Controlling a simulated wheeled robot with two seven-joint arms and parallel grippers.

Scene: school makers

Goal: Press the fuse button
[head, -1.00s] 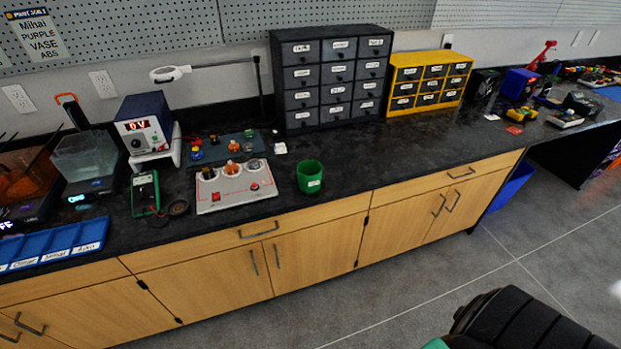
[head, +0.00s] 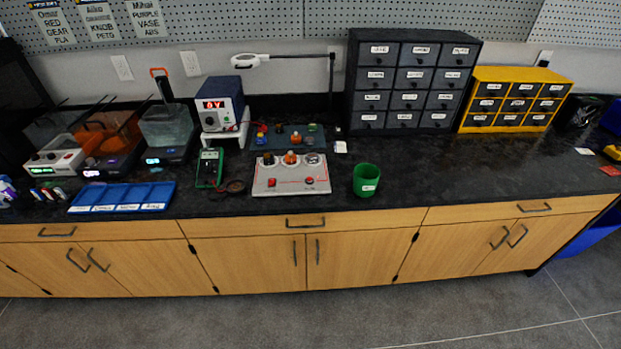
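A light grey control panel (head: 291,184) lies on the black counter, left of the green cup. It has several round dials or sockets along its back half, one with an orange part (head: 290,158). On its front half are a red rectangular switch (head: 271,182) and a small red round button (head: 309,180). Any lettering is too small to read, so I cannot tell which one is the fuse button. Neither of my grippers is in view.
A green cup (head: 366,180) stands right of the panel. A green multimeter (head: 209,168) lies to its left, and a power supply (head: 220,104) stands behind. A dark drawer cabinet (head: 345,122) and a yellow one (head: 466,127) stand behind. The floor (head: 400,315) before the cupboards looks clear.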

